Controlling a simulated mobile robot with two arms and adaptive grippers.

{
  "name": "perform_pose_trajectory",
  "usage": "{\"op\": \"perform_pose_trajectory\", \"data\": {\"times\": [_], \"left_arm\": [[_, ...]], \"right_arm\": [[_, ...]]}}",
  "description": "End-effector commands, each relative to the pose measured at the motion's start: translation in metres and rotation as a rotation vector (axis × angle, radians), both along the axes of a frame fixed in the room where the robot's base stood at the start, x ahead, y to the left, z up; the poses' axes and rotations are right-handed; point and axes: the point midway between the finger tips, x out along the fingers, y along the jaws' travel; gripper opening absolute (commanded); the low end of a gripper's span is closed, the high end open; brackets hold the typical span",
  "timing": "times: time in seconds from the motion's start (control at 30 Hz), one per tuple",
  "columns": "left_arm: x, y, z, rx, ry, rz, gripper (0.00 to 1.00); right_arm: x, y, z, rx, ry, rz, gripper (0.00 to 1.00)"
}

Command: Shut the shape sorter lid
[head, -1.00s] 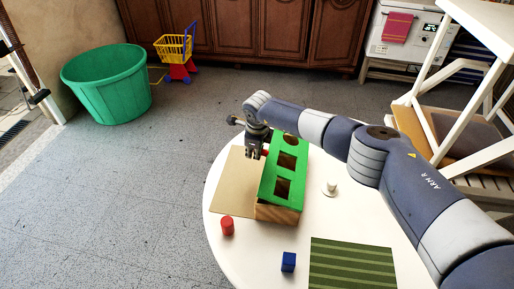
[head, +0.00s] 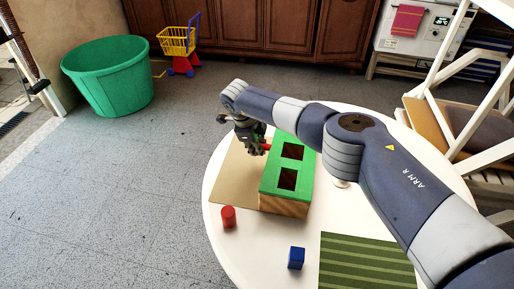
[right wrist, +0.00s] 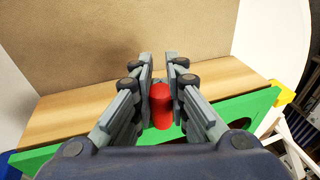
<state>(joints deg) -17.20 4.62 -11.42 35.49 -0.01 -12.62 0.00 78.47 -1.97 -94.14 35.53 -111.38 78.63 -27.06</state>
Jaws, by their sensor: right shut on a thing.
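The shape sorter is a wooden box (head: 284,205) with a green lid (head: 272,183) that has square holes. It stands on the round white table. The lid lies over the box top; I cannot tell whether a gap is left under it. A red knob (head: 266,147) sticks out at the lid's left edge. My right gripper (head: 258,148) is at this edge, shut on the knob. In the right wrist view the red knob (right wrist: 161,106) sits between the fingers of my right gripper (right wrist: 160,90), above the green lid (right wrist: 255,103). My arm hides the far part of the lid. My left gripper is out of view.
A beige sheet (head: 228,178) lies left of the box. A red cylinder (head: 228,216) and a blue cube (head: 296,257) stand in front on the white table (head: 258,236). A green striped mat (head: 365,262) lies at the front right. A white chair frame (head: 460,75) stands behind my arm.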

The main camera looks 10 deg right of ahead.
Motion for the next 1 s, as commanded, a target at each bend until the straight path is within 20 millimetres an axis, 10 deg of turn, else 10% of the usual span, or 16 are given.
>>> {"op": "perform_pose_trajectory", "data": {"times": [0.23, 0.37, 0.77, 1.0], "left_arm": [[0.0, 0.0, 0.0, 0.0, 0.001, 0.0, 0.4], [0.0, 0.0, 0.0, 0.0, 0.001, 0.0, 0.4], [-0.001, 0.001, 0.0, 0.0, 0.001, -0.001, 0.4], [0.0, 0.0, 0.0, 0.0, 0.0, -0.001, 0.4]], "right_arm": [[0.0, -0.001, -0.001, -0.002, 0.003, -0.002, 0.0], [0.0, -0.001, -0.001, -0.002, 0.002, -0.002, 0.36], [0.0, 0.001, 0.003, 0.0, 0.0, -0.001, 0.38], [-0.006, 0.008, 0.039, 0.001, -0.004, 0.002, 0.38]]}}
